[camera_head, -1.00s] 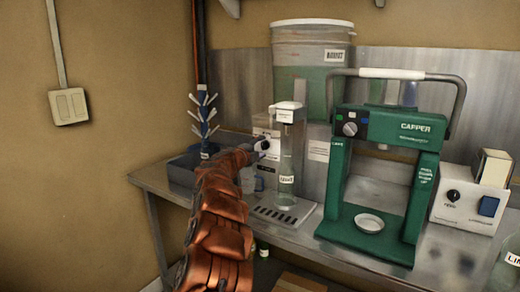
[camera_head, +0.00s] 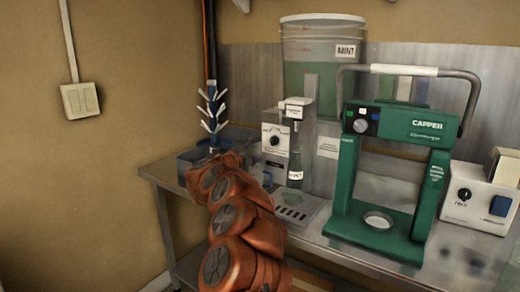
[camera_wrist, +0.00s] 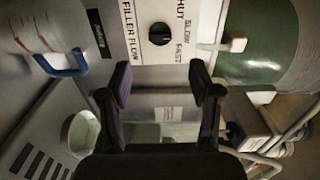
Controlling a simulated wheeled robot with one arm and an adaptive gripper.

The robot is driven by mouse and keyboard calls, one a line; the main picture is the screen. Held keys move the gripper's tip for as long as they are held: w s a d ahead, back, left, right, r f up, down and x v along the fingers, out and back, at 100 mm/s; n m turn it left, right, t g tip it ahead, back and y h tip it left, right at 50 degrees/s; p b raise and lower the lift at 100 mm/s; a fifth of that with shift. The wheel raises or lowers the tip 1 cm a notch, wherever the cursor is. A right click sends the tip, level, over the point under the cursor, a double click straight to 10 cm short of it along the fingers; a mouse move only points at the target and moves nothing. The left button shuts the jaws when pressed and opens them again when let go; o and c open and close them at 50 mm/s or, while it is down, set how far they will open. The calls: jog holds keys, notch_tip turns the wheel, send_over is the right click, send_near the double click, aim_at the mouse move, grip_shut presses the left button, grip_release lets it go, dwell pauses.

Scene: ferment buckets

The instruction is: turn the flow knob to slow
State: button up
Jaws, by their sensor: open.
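The flow knob (camera_head: 275,141) is a small dark dial on the white front of the filler box, left of the bottle. It also shows in the wrist view as a black round knob (camera_wrist: 160,34) on a white panel (camera_wrist: 140,12) lettered FILLER FLOW, with SHUT, SLOW and FAST beside it. Its exact pointer setting is too small to tell. My gripper (camera_wrist: 160,86) is open and empty, its two fingers apart from the knob, which appears beyond and between the tips. In the head view my arm hides the gripper.
A labelled bottle (camera_head: 295,163) stands under the filler spout right of the knob. A green capper (camera_head: 345,185) stands to the right on the steel bench (camera_head: 320,245). A blue-grey bin (camera_head: 190,160) and bottle tree (camera_head: 212,110) are left. A MINT bucket (camera_head: 335,75) stands behind.

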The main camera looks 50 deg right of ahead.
jog(key=shift+a, duration=1.25)
